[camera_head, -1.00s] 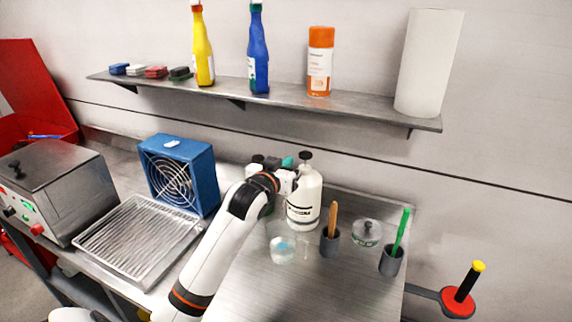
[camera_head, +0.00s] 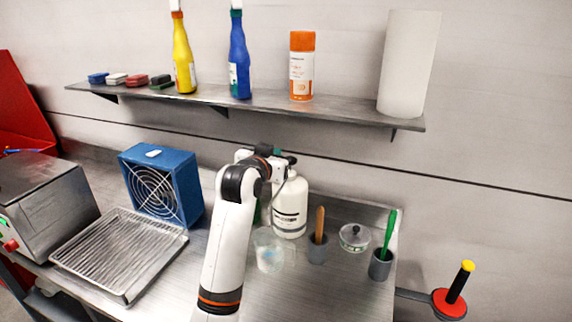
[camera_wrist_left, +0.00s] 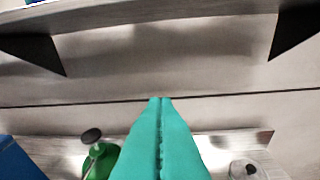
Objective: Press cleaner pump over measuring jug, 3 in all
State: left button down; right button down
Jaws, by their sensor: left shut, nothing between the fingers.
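The white cleaner bottle (camera_head: 291,212) with a dark label band stands upright on the steel bench. Its black pump head is hidden behind my left gripper in the head view. The clear measuring jug (camera_head: 268,250) stands in front of the bottle and a little to its left; I cannot tell how much is in it. My left gripper (camera_head: 287,159) is at the bottle's top, its teal fingers together and empty. The shut fingers also show in the left wrist view (camera_wrist_left: 160,100); I cannot tell whether they touch the pump. My right gripper is not in view.
A green bottle with a black pump (camera_wrist_left: 100,158) stands near the left gripper. Grey cups (camera_head: 318,249) and a lidded glass jar (camera_head: 354,237) stand to the right. A blue fan box (camera_head: 160,185) and a ribbed tray (camera_head: 120,250) are at left. A shelf (camera_head: 330,108) hangs above.

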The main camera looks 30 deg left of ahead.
pick_arm(q)
jog(key=shift+d+r+m, duration=0.3)
jog(key=shift+d+r, duration=0.05)
jog(key=shift+r, duration=0.1)
jog(key=w+a+f+p, duration=0.1)
jog(key=w+f, duration=0.1)
jog(key=w, duration=0.1)
jog(key=w+a+f+p, duration=0.1)
jog(key=w+f, duration=0.1)
jog(key=w, duration=0.1)
jog(key=w+a+f+p, duration=0.1)
jog(key=w+f+p, duration=0.1)
jog(key=w, duration=0.1)
jog(key=shift+w, duration=0.2)
jog(key=shift+f, duration=0.15)
